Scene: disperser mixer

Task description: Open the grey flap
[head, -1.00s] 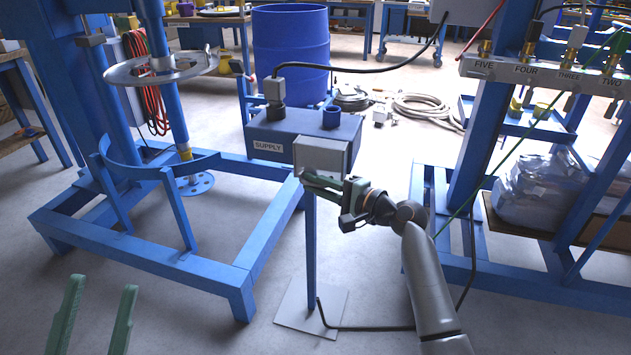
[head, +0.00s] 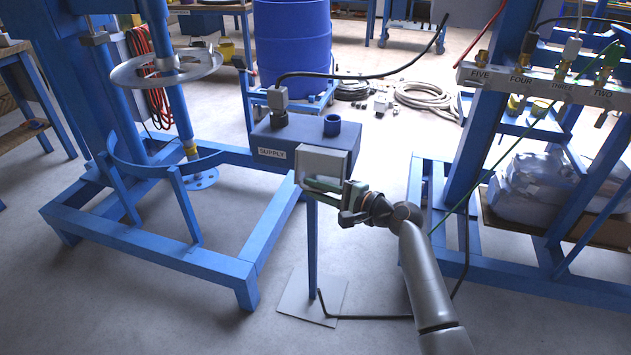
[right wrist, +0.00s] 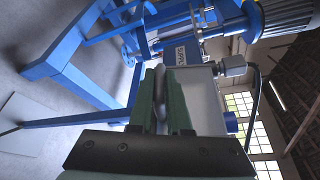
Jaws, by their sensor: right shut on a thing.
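The grey flap (head: 325,161) is on the near end of the blue box labelled SUPPLY (head: 350,147). My right gripper (head: 312,184) is at the lower edge of the flap, with its arm coming from the lower right. In the right wrist view, the green fingers of the right gripper (right wrist: 162,85) are shut on a rounded grey piece at the flap (right wrist: 193,96). The fingers hide part of the flap's lower edge. How far the flap stands from the box is hard to tell. My left gripper is out of view.
The box stands on a thin blue post (head: 312,250) with a grey floor plate (head: 312,296). A black cable (head: 370,318) runs along the floor. The blue mixer frame (head: 170,255) stands left, and a rack with numbered valves (head: 545,83) stands right.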

